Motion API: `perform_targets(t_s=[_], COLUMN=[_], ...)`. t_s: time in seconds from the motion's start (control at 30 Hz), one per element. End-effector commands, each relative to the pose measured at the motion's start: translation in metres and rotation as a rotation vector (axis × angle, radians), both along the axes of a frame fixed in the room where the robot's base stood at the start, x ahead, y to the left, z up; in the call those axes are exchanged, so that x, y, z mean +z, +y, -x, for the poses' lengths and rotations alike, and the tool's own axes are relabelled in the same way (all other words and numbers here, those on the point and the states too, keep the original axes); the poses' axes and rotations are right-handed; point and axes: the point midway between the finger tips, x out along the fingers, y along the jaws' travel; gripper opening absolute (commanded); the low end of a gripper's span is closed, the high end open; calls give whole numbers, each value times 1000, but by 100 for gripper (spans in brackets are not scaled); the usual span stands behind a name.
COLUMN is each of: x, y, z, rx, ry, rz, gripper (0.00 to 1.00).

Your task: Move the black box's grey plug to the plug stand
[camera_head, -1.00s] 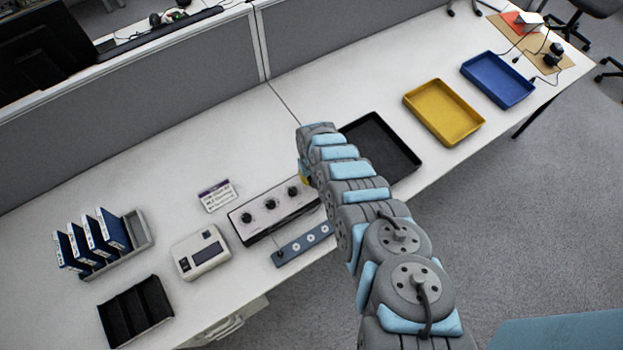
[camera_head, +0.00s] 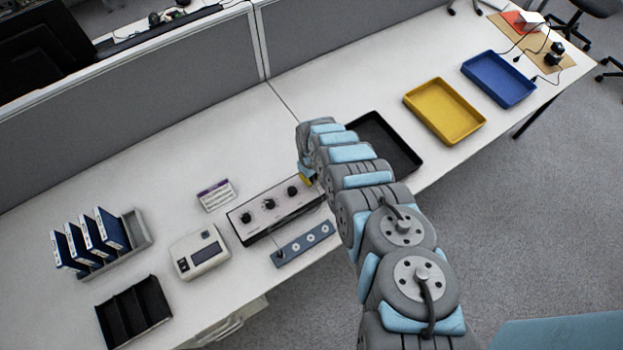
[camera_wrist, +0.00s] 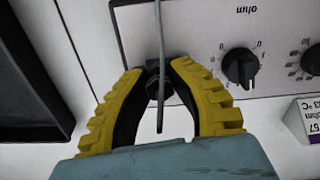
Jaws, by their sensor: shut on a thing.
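The box (camera_head: 275,208) has a pale panel with black knobs and dark sides, and lies mid-table. Its panel also fills the top of the wrist view (camera_wrist: 200,22). My gripper (camera_wrist: 160,78) is shut on a small dark plug (camera_wrist: 153,88) at the panel's edge. A thin grey cable (camera_wrist: 160,35) crosses in front of it. I cannot tell whether the plug is seated in the box. In the head view my gripper (camera_head: 306,180) is mostly hidden behind my arm, by the box's right end. The plug stand (camera_head: 304,244), a blue-grey strip with pale round sockets, lies in front of the box.
A black tray (camera_head: 412,160) lies right of the box, with yellow (camera_head: 477,131) and blue (camera_head: 530,92) trays beyond. A meter (camera_head: 199,252) stands to the left. A small label card (camera_head: 216,194) stands behind the box. A grey partition (camera_head: 150,105) backs the table.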

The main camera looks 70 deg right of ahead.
Motion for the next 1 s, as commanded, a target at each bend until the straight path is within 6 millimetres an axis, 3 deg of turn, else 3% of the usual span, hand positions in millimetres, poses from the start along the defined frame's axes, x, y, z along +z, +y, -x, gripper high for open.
perform_targets(t_s=[0.47,1.0], x=[-1,-2], y=[1,1], z=[0,1], rx=[31,230], ry=[1,1], rz=[-1,-1], gripper=[0,0])
